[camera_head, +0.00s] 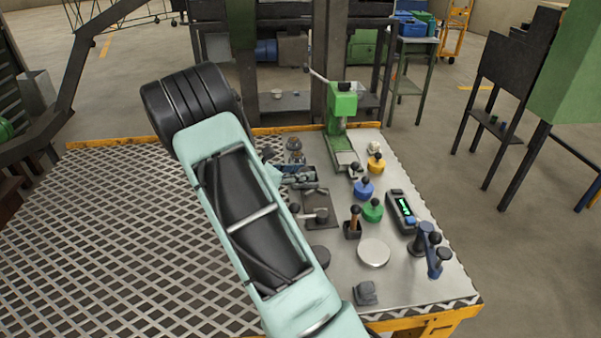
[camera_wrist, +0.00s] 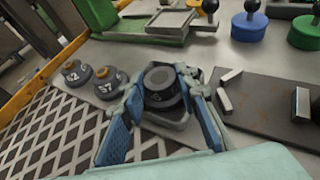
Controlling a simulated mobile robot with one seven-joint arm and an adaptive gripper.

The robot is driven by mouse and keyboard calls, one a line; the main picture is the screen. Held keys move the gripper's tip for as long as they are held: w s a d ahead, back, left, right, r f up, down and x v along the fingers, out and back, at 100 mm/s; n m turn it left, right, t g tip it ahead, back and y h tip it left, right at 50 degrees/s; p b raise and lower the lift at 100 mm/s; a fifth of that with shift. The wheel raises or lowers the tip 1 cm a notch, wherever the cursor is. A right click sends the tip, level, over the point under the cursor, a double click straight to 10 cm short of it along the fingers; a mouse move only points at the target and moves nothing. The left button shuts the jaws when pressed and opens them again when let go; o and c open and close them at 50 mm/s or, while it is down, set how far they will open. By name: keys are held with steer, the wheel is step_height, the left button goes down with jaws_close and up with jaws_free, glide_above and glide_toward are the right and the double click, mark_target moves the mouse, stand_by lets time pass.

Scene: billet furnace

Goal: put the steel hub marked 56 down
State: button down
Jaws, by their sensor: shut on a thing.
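In the wrist view my gripper (camera_wrist: 160,92) has its blue fingers shut on a dark round steel hub (camera_wrist: 164,80). The marking on the hub's side is too small to read surely. A dark, square-edged holder (camera_wrist: 172,127) shows around and below the hub; I cannot tell whether the hub touches it. Two other grey hubs with knobs, marked 52 (camera_wrist: 75,75) and 57 (camera_wrist: 106,84), stand to the left of the fingers.
A dark plate (camera_head: 318,208) with metal blocks lies just right of the gripper. A green press (camera_head: 341,105) stands behind. Blue (camera_head: 364,189), green (camera_head: 373,210) and yellow (camera_head: 376,164) knobbed pieces stand to the right. A pale disc (camera_head: 373,252) lies nearer the front.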

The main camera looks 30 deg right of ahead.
steer(key=c, duration=1.8)
jaws_free()
steer(key=shift+f, duration=0.1)
steer(key=shift+o, duration=0.2)
steer(key=shift+a+r, duration=0.1)
steer(key=shift+r, duration=0.15)
steer(key=p+v, duration=0.1)
steer(key=v, duration=1)
steer(key=shift+s+a+p, duration=0.15)
steer(key=shift+a+p, duration=0.15)
steer(key=shift+a, duration=0.05)
